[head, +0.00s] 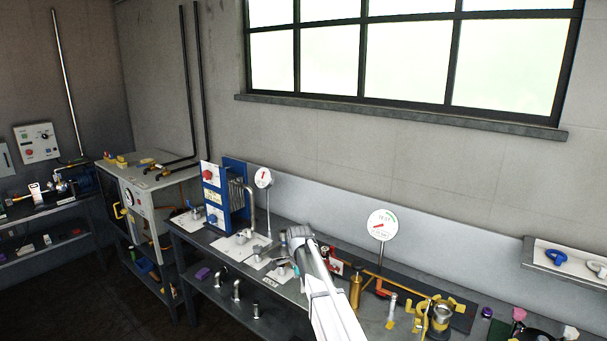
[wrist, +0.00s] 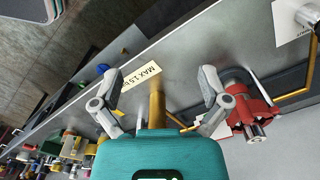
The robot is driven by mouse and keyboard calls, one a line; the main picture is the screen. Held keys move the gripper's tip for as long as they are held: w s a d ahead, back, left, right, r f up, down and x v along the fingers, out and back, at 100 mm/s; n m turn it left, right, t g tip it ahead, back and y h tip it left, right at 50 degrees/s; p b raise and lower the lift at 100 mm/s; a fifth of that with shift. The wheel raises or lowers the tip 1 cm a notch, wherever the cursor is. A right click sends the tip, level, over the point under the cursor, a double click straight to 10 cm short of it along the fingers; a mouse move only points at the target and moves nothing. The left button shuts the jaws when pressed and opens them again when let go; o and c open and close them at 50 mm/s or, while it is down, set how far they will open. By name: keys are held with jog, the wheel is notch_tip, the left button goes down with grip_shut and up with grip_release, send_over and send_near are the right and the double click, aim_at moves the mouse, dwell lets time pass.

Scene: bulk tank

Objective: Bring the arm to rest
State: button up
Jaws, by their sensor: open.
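My arm (head: 325,290) reaches up from the bottom of the head view over the long metal bench. Its far end hides most of my gripper there; only a small teal part shows. In the wrist view my gripper (wrist: 160,85) is open, with its two grey fingers wide apart and nothing held between them. A brass cylinder (wrist: 157,108) shows in the gap between the fingers, beyond the teal body; I cannot tell how far away it is. A red fitting (wrist: 246,105) shows just right of the right finger.
The bench (wrist: 195,50) carries a "MAX 1.5" label (wrist: 142,77). In the head view a round gauge (head: 382,225), a brass cylinder (head: 355,291), a blue plate unit (head: 235,195) and yellow fittings (head: 440,318) stand around my arm.

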jog(key=s+d+f+n+b, duration=0.2)
jog(key=s+d+n, duration=0.2)
jog(key=s, duration=0.7)
jog(key=s+d+f+n+b, duration=0.2)
jog(key=s+d+n, duration=0.3)
jog(key=s+d, duration=0.3)
jog(key=s+d+f+n+b, duration=0.3)
jog(key=s+d+n, duration=0.2)
jog(key=s, duration=0.8)
jog(key=shift+s+d+f, duration=0.35)
jog(key=shift+d, duration=0.45)
